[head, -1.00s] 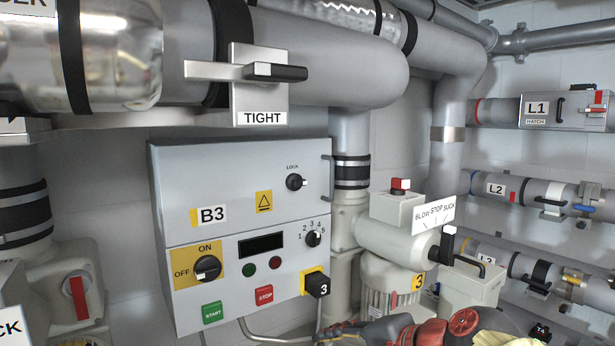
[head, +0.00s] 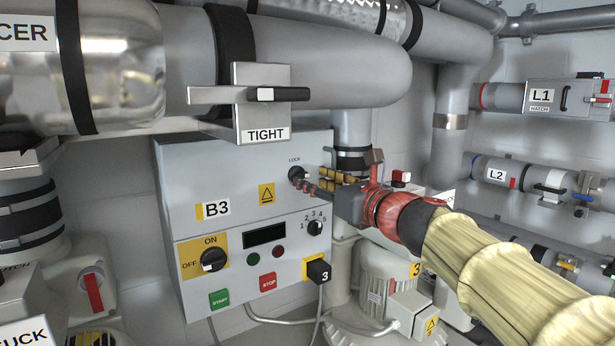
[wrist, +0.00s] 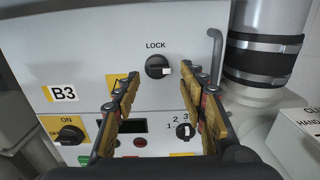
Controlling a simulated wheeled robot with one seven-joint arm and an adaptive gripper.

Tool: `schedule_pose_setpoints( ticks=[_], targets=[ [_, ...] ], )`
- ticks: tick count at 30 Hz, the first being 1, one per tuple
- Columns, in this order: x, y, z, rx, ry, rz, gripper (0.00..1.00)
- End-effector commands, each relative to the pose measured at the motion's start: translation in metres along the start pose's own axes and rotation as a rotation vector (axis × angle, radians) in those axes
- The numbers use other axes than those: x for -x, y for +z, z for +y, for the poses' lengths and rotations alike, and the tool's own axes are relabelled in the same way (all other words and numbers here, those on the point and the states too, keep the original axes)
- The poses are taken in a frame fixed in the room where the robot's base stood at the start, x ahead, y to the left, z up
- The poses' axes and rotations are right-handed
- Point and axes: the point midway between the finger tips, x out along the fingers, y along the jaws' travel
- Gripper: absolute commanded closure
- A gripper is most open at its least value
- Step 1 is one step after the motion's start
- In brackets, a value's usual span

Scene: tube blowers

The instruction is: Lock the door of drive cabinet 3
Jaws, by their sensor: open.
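A thick grey pipe with a TIGHT plate (head: 262,120) runs above the cabinet. A motor (head: 385,280) and a black-banded vertical pipe (wrist: 262,50) stand to its right. A door handle (wrist: 215,55) sticks out right of the knob. Cables hang below the plug.

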Motion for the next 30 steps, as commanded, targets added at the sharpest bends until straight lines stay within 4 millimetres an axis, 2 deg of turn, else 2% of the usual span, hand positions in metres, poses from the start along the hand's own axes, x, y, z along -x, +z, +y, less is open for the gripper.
schedule_pose_setpoints(
  ticks=[3,6,17,30],
  targets=[
    [-0.017,0.0,0.001,0.001,0.002,0.002,0.58],
    [-0.025,0.0,0.0,0.001,0.001,0.001,0.58],
    [-0.031,0.0,0.0,0.003,0.0,0.001,0.58],
    [-0.031,0.0,0.0,0.003,0.0,0.001,0.83]
  ],
)
